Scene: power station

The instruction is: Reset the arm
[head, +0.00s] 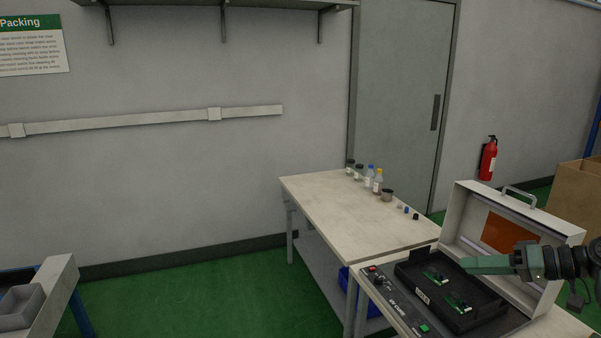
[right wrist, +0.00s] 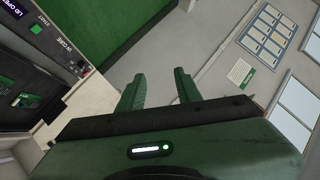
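My right arm comes in from the right edge of the head view. Its green right gripper (head: 464,265) points left, in front of the raised lid of the UV cure box (head: 462,216) and above its black tray (head: 471,327). In the right wrist view the two fingers of the right gripper (right wrist: 158,82) stand apart with nothing between them. The cure box also shows at the left of that view (right wrist: 62,46). My left arm and left gripper do not show.
Green circuit boards (head: 458,303) lie in the tray. A table (head: 330,192) holds bottles (head: 369,174) and small caps near its back edge; its front is bare. A fire extinguisher (head: 488,160) hangs at the right. A grey bin (head: 20,306) stands at the lower left. Open green floor lies between.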

